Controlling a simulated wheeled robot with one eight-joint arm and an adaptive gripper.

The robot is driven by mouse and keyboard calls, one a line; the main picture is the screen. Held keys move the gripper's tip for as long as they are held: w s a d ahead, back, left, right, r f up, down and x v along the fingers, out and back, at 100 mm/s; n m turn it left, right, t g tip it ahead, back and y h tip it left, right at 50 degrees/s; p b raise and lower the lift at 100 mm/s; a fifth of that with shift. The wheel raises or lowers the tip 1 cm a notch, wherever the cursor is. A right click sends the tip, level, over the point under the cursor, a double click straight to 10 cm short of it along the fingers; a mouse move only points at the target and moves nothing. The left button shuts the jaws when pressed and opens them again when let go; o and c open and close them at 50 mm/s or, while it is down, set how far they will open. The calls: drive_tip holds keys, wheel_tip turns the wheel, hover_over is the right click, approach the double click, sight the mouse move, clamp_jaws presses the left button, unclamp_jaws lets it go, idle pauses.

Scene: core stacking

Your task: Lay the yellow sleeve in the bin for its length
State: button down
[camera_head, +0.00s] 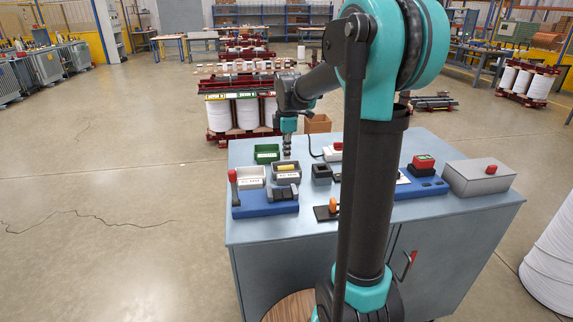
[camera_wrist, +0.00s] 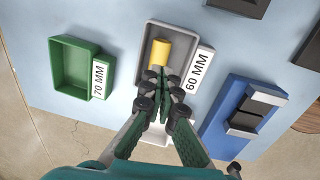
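The yellow sleeve (camera_wrist: 160,52) lies inside the grey bin labelled 60 MM (camera_wrist: 193,38), near the middle of its floor, in the wrist view. Nothing shows between the fingers. In the head view my gripper (camera_head: 287,154) points straight down over the bin.
The green bin labelled 70 MM (camera_wrist: 73,66) stands beside the grey one. A pale bin (camera_head: 250,177) and a blue fixture (camera_head: 265,207) are close by. A dark square block (camera_head: 321,171) stands to the right.

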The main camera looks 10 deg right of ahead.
sight(286, 169)
drive_tip(key=shift+s+f, duration=0.1)
drive_tip(key=shift+f, duration=2.25)
drive_tip(key=c, duration=1.6)
unclamp_jaws()
wheel_tip(286, 169, up, 12)
drive_tip(key=s, duration=0.1)
drive_tip(key=shift+s, duration=0.15)
